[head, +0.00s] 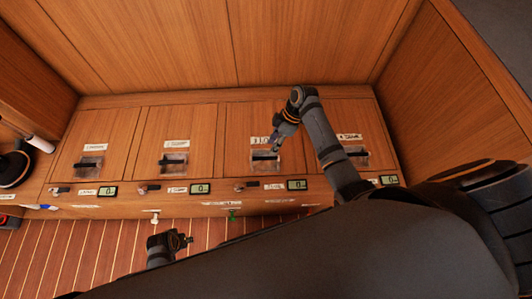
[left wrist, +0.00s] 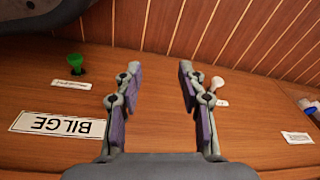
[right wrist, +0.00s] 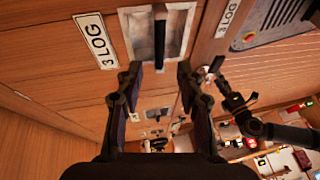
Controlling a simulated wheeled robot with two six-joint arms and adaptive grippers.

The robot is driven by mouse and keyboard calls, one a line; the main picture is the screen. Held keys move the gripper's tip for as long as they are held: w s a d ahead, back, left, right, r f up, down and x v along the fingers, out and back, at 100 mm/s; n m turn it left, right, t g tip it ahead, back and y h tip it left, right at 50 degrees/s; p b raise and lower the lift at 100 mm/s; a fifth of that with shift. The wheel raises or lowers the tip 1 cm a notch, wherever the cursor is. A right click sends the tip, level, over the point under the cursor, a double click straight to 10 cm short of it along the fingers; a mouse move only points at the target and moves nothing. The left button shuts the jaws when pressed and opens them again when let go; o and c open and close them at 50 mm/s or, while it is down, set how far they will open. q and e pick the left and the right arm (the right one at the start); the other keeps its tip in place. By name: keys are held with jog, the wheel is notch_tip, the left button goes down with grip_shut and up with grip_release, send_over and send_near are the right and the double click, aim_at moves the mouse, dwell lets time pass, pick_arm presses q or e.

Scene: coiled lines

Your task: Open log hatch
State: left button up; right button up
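The log hatch (head: 291,119) is a wooden panel in the bench top, lying flat with its seams closed. Its label (right wrist: 95,40) reads "3 LOG" in the right wrist view. Beside the label is a pale metal recessed pull with a dark bar (right wrist: 160,40); it also shows in the head view (head: 265,161). My right gripper (head: 273,149) is over this pull. Its fingers are apart and empty, with the bar ahead between the tips (right wrist: 159,72); I cannot tell if they touch. My left gripper (left wrist: 158,75) is open and empty near the bench front, above a BILGE label.
Similar hatches with pulls (head: 174,158) lie on both sides. Small digital displays (head: 296,185) line the front edge. A green knob (left wrist: 75,62) and a white knob (left wrist: 217,82) stick out of the front. Wooden walls (head: 470,95) rise behind and at right.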

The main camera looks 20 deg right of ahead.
jog(key=b+x, duration=0.1)
jog(key=x, duration=0.5)
jog(key=shift+f, duration=0.1)
jog(key=shift+a+f, duration=0.15)
jog(key=shift+f, duration=0.1)
pick_arm(q)
notch_tip(320, 180, up, 6)
jog(key=w+d, duration=0.1)
jog(key=shift+w+d, duration=0.3)
pick_arm(e)
grip_shut()
